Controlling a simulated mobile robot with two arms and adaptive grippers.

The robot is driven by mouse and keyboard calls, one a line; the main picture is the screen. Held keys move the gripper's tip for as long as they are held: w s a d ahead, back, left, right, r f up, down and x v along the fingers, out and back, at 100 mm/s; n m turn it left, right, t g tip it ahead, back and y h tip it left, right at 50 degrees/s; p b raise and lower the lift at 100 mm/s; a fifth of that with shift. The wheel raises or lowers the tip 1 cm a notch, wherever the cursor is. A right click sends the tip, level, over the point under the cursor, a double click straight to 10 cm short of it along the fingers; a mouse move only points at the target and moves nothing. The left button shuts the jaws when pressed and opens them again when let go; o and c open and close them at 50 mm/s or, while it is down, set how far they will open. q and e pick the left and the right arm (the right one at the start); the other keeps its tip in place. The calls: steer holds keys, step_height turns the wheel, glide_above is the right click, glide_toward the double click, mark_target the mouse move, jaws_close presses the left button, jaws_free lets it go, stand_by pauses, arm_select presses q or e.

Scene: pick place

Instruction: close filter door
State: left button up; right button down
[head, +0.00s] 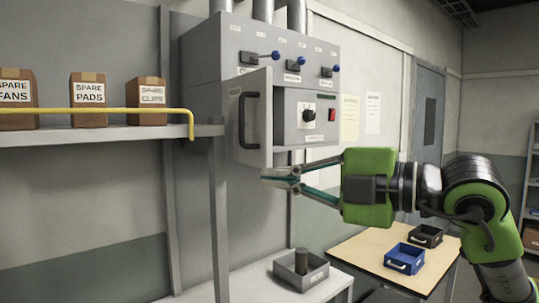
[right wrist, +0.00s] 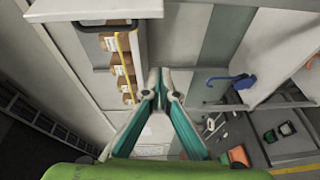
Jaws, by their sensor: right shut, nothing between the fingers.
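The filter door (head: 262,110) is a light grey panel with a black handle (head: 243,120), standing open and swung out from the front of the grey cabinet (head: 215,55). In the right wrist view the door (right wrist: 60,9) shows at the top edge. My right gripper (head: 268,180) is shut and empty, with its fingertips close to the door's lower edge in the head view. Its closed tips (right wrist: 160,75) also show in the right wrist view, below the door panel. I cannot tell whether they touch it. My left gripper is not in view.
A shelf (head: 100,134) at left holds several cartons behind a yellow rail (head: 120,110). Levers with blue knobs (head: 276,55) project above the door. A grey tray (head: 290,277) stands on a low table. A wooden table (head: 365,250) holds a blue tray (head: 405,260) and a black tray (head: 426,236).

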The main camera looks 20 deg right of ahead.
mark_target(271, 156)
steer(key=w+r+p, duration=0.1)
steer(key=w+p, duration=0.1)
steer(key=w+t+h+p, duration=0.1)
steer(key=w+p, duration=0.1)
steer(key=w+r+m+t+h+p, duration=0.1)
steer(key=w+p, duration=0.1)
steer(key=p, duration=0.1)
steer(key=shift+w+d+r, duration=0.3)
steer(key=shift+w, duration=0.1)
steer(key=shift+d, duration=0.3)
steer(key=shift+w+a+f, duration=0.1)
steer(key=shift+a, duration=0.1)
steer(key=shift+d, duration=0.2)
